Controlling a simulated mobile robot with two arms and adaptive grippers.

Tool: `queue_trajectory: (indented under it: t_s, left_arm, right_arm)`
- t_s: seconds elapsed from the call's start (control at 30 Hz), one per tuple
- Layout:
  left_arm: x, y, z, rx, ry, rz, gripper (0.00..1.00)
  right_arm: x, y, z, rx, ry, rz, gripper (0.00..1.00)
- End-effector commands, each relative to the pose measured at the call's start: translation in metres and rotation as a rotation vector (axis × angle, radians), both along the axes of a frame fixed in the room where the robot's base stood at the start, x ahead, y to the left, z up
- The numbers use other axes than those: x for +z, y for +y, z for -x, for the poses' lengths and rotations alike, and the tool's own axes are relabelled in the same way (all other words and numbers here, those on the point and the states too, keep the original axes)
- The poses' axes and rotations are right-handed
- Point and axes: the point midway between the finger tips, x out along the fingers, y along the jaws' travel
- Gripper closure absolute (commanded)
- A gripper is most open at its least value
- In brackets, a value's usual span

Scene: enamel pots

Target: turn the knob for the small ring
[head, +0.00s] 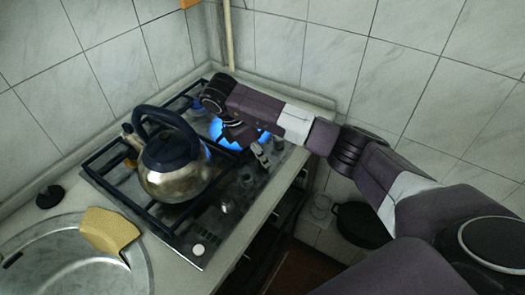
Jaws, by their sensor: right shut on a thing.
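The gas hob (188,232) is set in the counter, with a row of knobs along its front right edge. My right gripper (262,157) reaches over the hob from the right and is shut at this row, on a knob that its fingers mostly hide. Other knobs show nearer the front, one (227,206) silver and one white button-like piece (198,249). Blue flame (218,132) burns at the back burner, partly hidden by my arm. I cannot tell which ring is the small one. My left gripper is out of view.
A steel kettle (165,183) with a dark handle stands on the black grate at the left of the hob. A round sink (70,255) with a yellow sponge (110,229) is at lower left. A black pan (362,225) is low beside the counter.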

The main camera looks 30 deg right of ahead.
Motion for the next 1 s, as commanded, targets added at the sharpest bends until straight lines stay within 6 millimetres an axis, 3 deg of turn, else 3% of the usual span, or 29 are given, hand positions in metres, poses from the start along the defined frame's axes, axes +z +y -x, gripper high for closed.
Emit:
queue_trajectory:
  t_s: [1.0]
  left_arm:
    - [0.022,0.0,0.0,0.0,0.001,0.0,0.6]
  right_arm:
    - [0.002,-0.002,-0.005,-0.903,-0.002,-0.001,1.0]
